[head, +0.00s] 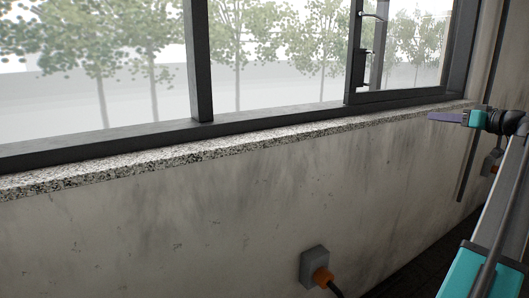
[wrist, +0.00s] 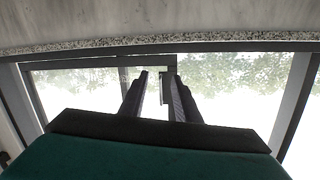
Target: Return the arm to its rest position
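My gripper (head: 433,116) is at the right of the head view, in front of the window sill's far end. It points left, with purple-grey fingers and a teal body. In the wrist view my gripper (wrist: 156,78) shows two dark fingers with a clear gap between their tips. Nothing is held between them. My arm runs down the right edge of the head view, and only part of it shows.
A speckled stone sill (head: 200,149) runs along the concrete wall (head: 190,225) under a dark-framed window (head: 202,60). A grey socket box (head: 313,267) with an orange plug (head: 322,277) and black cable sits low on the wall. The sill is bare.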

